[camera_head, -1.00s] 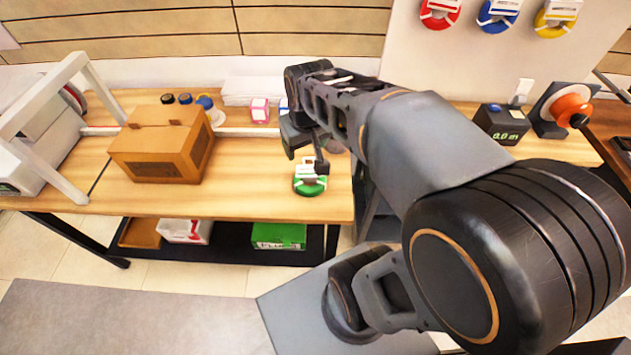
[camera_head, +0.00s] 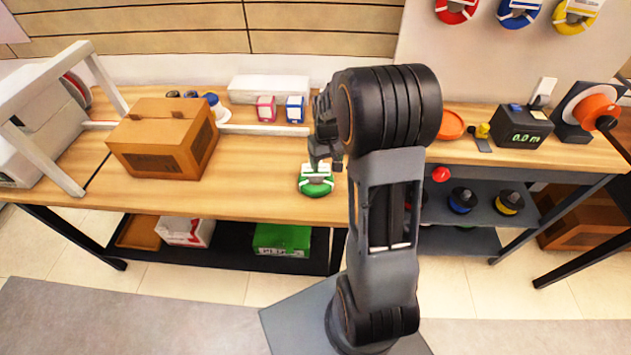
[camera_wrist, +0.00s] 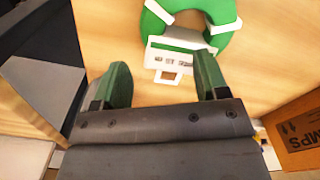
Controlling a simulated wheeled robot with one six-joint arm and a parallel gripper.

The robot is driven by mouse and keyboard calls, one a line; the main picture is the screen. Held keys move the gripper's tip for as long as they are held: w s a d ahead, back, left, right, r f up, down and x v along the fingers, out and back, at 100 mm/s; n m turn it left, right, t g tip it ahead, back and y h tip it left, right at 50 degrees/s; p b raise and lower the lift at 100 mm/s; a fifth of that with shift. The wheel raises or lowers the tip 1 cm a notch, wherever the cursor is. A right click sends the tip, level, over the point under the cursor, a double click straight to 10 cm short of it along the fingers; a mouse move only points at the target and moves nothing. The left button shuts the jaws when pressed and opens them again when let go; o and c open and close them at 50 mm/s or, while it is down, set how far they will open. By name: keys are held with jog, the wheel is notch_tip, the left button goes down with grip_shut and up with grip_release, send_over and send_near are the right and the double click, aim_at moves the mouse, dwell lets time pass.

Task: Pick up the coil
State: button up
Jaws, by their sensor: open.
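A green coil (camera_head: 316,186) with a white label lies flat on the wooden table near its front edge. In the wrist view the coil (camera_wrist: 228,38) is at the top, its white label hanging toward my gripper, and its upper part is cut off. My gripper (camera_wrist: 160,85) is open and empty. Its two fingers are spread, with the label between and just beyond their tips. In the head view my gripper (camera_head: 325,160) is above and behind the coil, partly hidden by my arm. I cannot tell whether a finger touches the coil.
A cardboard box (camera_head: 163,140) stands left on the table (camera_head: 250,195). Small pink (camera_head: 266,108) and blue (camera_head: 295,109) boxes stand behind. A black meter reading 0.0 m (camera_head: 521,127) is at the right. More coils hang on the wall. The tabletop left of the coil is clear.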

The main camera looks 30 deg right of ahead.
aim_at(326, 174)
jog(key=shift+s+f, duration=0.15)
jog(key=shift+f, duration=3)
